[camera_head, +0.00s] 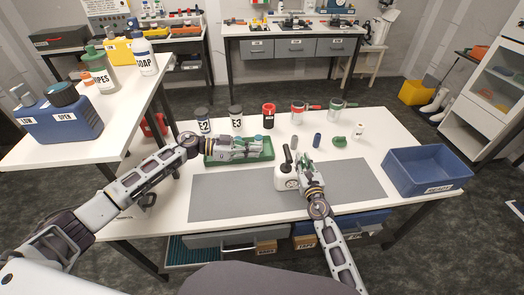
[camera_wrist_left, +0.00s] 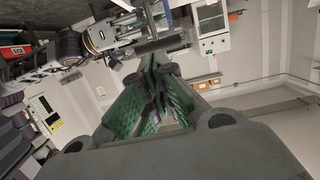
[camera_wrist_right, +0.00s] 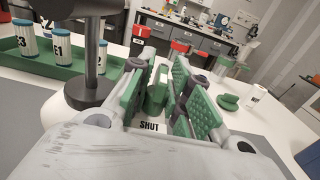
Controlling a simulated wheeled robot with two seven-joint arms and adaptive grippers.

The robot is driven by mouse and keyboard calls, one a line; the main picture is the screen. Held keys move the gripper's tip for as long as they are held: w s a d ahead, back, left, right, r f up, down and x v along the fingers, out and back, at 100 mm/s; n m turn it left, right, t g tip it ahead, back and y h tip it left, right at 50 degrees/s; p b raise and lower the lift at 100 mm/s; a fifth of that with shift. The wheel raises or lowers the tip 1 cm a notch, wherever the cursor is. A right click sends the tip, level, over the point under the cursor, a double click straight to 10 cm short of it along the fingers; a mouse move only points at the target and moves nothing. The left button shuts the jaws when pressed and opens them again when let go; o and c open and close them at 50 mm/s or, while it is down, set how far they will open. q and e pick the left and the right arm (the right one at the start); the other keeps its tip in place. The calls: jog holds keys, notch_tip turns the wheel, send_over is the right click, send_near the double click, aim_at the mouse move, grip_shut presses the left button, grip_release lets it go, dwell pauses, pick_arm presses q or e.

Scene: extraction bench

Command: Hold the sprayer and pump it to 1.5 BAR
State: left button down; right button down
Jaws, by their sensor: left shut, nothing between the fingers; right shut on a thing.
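The sprayer (camera_head: 287,182) stands on the grey mat, a white body with a gauge on its front and a black pump handle on top. In the right wrist view its black pump (camera_wrist_right: 92,60) rises left of the fingers. My right gripper (camera_head: 304,167) is shut on the sprayer at its right side; in the right wrist view its green-padded fingers (camera_wrist_right: 170,95) flank a green part above a SHUT label. My left gripper (camera_head: 266,148) is shut and empty, left of the sprayer and over the green tray. Its fingers also meet in the left wrist view (camera_wrist_left: 155,85).
The green tray (camera_head: 210,159) holds labelled cylinders, partly hidden by my left arm. Several canisters and cups line the back of the table. A blue bin (camera_head: 428,168) stands at the right. The grey mat (camera_head: 230,208) is bare left of the sprayer.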

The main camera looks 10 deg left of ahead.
pick_arm(q)
jog(key=shift+v, duration=1.4)
jog(key=shift+r, duration=0.1)
